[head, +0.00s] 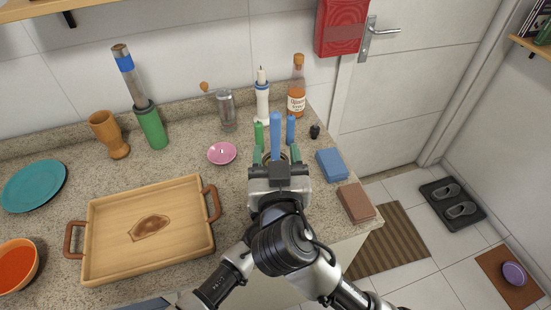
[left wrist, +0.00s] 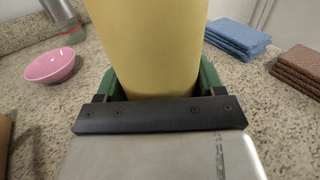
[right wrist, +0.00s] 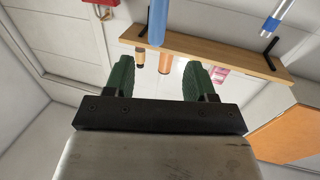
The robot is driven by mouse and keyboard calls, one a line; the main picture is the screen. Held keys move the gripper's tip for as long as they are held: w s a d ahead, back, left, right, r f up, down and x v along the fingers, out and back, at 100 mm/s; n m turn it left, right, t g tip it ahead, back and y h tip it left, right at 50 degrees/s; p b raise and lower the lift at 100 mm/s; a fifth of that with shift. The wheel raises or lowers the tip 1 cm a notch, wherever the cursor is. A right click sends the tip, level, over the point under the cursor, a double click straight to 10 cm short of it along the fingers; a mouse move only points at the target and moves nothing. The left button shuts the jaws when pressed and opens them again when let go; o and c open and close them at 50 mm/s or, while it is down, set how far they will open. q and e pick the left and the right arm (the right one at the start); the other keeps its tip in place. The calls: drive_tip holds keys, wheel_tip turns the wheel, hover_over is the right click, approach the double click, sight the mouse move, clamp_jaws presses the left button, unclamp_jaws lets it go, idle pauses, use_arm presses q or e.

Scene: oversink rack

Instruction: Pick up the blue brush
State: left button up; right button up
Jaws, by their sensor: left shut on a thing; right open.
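A tall blue handle (head: 276,130), which I take for the blue brush, stands upright near the counter's back right. It also shows at the top of the right wrist view (right wrist: 157,22).
A green piece (head: 259,134) and a shorter blue piece (head: 291,128) flank the handle. A pink bowl (head: 222,153) and wooden tray (head: 100,250) lie left; blue (head: 331,165) and brown (head: 356,202) cloths lie right.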

sight(275, 114)
drive_tip(key=w, duration=1.2)
drive_tip(key=shift+a+f, duration=0.1)
drive_tip(key=shift+f, duration=0.05)
drive_tip(key=shift+s, duration=0.15)
clamp_jaws()
